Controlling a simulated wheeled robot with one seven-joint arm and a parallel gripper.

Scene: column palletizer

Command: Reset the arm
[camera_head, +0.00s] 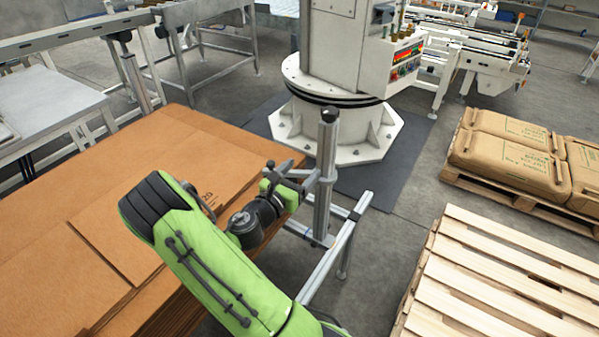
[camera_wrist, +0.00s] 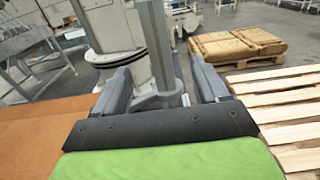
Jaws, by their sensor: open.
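My green arm reaches over the right edge of the cardboard stack in the head view. My gripper (camera_head: 299,181) is at its far end, close to a grey metal post (camera_head: 326,150). In the wrist view my gripper (camera_wrist: 160,92) has its two dark fingers spread apart. The grey post (camera_wrist: 157,45) shows between and beyond the fingers. Whether the fingers touch the post cannot be told. Nothing is seen held.
Brown cardboard sheets (camera_head: 150,160) are stacked at left. An empty wooden pallet (camera_head: 490,280) lies at lower right, with filled sacks (camera_head: 510,155) on another pallet behind it. A white column machine (camera_head: 338,90) stands behind the post. Grey floor shows between.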

